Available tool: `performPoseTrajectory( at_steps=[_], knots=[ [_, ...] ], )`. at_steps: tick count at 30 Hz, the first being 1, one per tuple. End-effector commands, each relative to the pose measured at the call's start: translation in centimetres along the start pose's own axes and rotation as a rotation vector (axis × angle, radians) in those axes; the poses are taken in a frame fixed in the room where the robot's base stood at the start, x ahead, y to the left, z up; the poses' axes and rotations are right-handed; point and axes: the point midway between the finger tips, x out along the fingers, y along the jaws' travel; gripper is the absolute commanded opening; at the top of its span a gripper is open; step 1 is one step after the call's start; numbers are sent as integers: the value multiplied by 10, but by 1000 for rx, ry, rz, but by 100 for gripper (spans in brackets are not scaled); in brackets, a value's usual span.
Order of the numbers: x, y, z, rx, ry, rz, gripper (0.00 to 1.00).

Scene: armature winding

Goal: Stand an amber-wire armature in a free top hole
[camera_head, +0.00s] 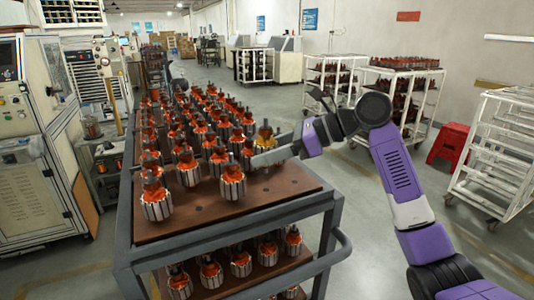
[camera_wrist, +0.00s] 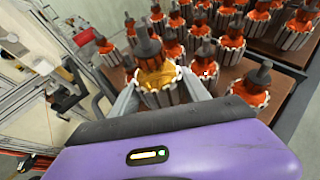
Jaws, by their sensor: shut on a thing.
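The amber-wire armature (camera_wrist: 157,76) has yellow-gold windings, a dark shaft and a pale slotted core. My gripper (camera_wrist: 160,90) is shut on it, one finger on each side of the core. In the head view the amber armature (camera_head: 265,139) shows above my gripper (camera_head: 268,155), whose finger hides its lower part. It is upright, over the right side of the cart's brown top board (camera_head: 290,183). I cannot tell whether its lower end is in a hole or clear of the board. Bare dark holes show in the board's front part.
Several orange-wire armatures (camera_head: 188,169) stand in rows on the board, close to my gripper's left. The cart's lower shelf holds more armatures (camera_head: 241,263). A grey cart handle (camera_head: 335,250) is at the front right. White racks (camera_head: 400,88) stand farther right.

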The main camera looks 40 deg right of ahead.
Motion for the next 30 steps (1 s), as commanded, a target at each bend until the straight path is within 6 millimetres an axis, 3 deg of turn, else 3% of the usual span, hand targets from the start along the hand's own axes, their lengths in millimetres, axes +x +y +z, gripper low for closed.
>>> performPoseTrajectory(
  at_steps=[30],
  knots=[
    [18, 0, -38, -2, -2, -1, 0]
  ],
)
